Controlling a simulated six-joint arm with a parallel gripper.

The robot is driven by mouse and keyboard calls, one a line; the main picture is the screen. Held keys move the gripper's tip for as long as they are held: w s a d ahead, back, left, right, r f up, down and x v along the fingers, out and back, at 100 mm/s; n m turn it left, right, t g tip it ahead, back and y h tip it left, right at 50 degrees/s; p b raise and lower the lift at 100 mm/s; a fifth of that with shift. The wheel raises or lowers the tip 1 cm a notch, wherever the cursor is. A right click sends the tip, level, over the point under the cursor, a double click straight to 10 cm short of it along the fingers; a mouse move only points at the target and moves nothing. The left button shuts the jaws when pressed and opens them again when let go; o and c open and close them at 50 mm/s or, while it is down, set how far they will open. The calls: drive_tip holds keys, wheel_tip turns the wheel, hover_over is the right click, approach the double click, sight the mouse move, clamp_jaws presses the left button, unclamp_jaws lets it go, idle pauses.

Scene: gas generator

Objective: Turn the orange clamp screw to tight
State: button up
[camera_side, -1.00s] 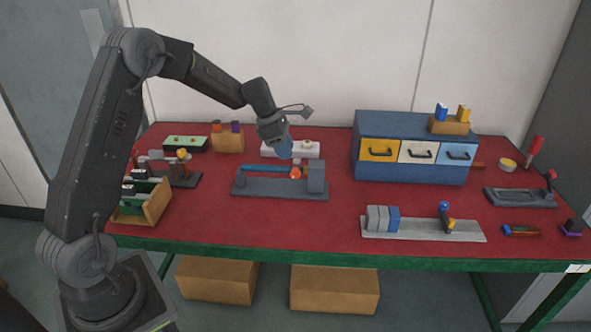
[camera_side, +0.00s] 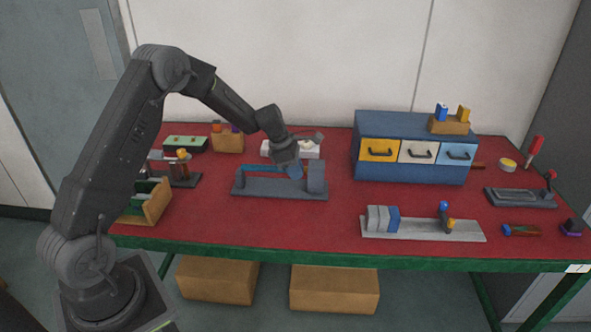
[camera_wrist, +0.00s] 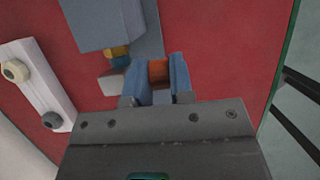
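The grey clamp fixture (camera_side: 283,189) stands mid-table with a blue bar (camera_side: 252,168) along its top and a block at its right end. It shows at the top of the wrist view (camera_wrist: 105,20). My gripper (camera_wrist: 159,72) points down over the fixture, with its two blue fingers on either side of the orange clamp screw (camera_wrist: 159,70). The orange part fills the space between the fingers, with no clear gap. In the side view my gripper (camera_side: 291,168) hides the screw. The screw's turn position cannot be read.
A white part with round knobs (camera_side: 306,152) stands just behind the fixture. A blue drawer cabinet (camera_side: 410,177) is to the right, and a grey plate with blocks (camera_side: 430,232) is front right. Bare red table lies in front of the fixture.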

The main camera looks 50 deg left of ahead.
clamp_jaws()
drive_tip(key=shift+w, duration=0.1)
drive_tip(key=shift+w+d+g+y, duration=0.15)
drive_tip(key=shift+d+g+y, duration=0.05)
drive_tip(key=shift+g+y, duration=0.85)
drive_tip(key=shift+w+d+f+g+y, duration=0.1)
drive_tip(key=shift+g+y, duration=1.45)
drive_tip(key=shift+y, duration=0.1)
drive_tip(key=shift+o, duration=1.7)
unclamp_jaws()
